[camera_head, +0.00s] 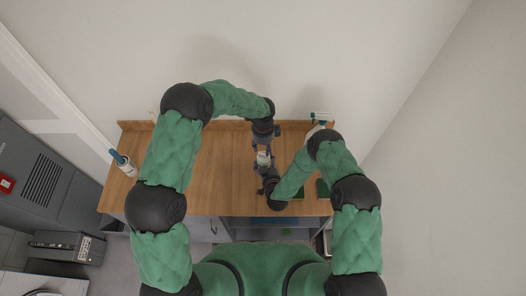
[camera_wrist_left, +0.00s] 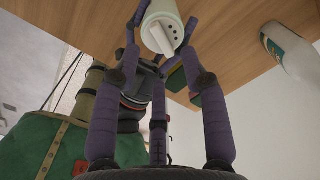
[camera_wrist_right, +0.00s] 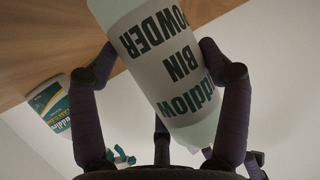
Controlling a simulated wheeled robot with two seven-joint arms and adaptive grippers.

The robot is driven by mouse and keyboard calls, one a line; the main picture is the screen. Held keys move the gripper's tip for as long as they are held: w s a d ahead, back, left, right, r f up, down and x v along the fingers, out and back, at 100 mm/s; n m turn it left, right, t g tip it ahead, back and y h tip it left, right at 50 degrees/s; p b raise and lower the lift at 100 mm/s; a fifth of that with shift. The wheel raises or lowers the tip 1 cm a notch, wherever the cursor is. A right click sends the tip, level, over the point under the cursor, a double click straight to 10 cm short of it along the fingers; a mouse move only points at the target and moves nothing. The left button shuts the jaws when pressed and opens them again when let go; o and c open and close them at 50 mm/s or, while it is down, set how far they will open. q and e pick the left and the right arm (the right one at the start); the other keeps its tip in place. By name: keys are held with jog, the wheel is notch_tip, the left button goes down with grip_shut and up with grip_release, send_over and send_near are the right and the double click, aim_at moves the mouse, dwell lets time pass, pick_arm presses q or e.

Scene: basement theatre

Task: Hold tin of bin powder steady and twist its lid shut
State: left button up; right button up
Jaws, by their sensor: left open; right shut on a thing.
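The tin of bin powder (camera_wrist_right: 168,65) is pale with dark green lettering and fills the middle of the right wrist view. My right gripper (camera_wrist_right: 155,60) is shut on its body, with dark purple fingers on both sides. In the left wrist view the tin's round pale lid (camera_wrist_left: 160,28) shows a raised ridge and several dark holes. My left gripper (camera_wrist_left: 160,45) is open, its fingers spread around the lid end; whether any finger touches it is unclear. In the head view the tin (camera_head: 263,158) is small between both grippers, partly hidden.
The wooden worktop (camera_head: 222,170) is clear left of the tin. A blue-capped bottle (camera_head: 124,164) stands at its left end. A spray bottle (camera_head: 318,122) is at the back right, partly behind my right arm. A green item (camera_head: 322,189) lies on the right.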

aim_at(263, 154)
pick_arm(q)
notch_tip(263, 154, up, 7)
dwell(0.3)
pick_arm(e)
jog(key=o, duration=1.3)
jog(key=shift+s, duration=0.15)
